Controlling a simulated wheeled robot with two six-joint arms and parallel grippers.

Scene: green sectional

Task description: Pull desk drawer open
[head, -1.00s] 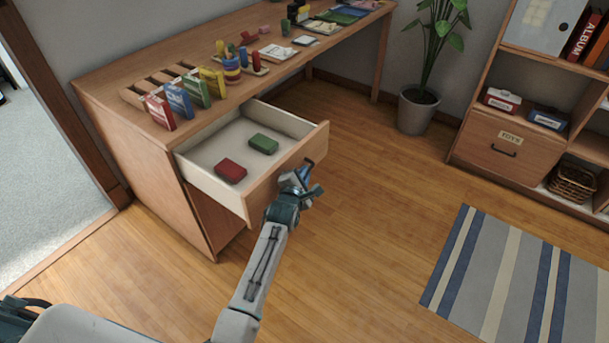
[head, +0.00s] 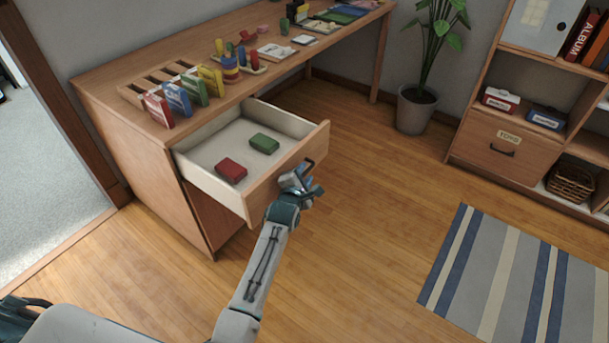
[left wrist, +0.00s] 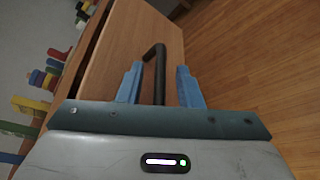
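The desk drawer (head: 207,150) stands pulled well out of the wooden desk (head: 150,190), its light inside showing. A red box (head: 231,170) and a green box (head: 264,143) lie in it. The drawer's dark bar handle (head: 309,164) is on its front. My left gripper (head: 304,182) is at this handle. In the left wrist view the handle (left wrist: 160,72) stands between the two blue fingers (left wrist: 158,84), with a visible gap on each side, so the gripper is open around it. My right gripper is not in view.
Small boxes (head: 178,97) and toys stand on the desk top. A potted plant (head: 416,108) and a shelf unit (head: 510,145) are at the back right. A striped rug (head: 510,275) lies at the right. The wood floor before the drawer is clear.

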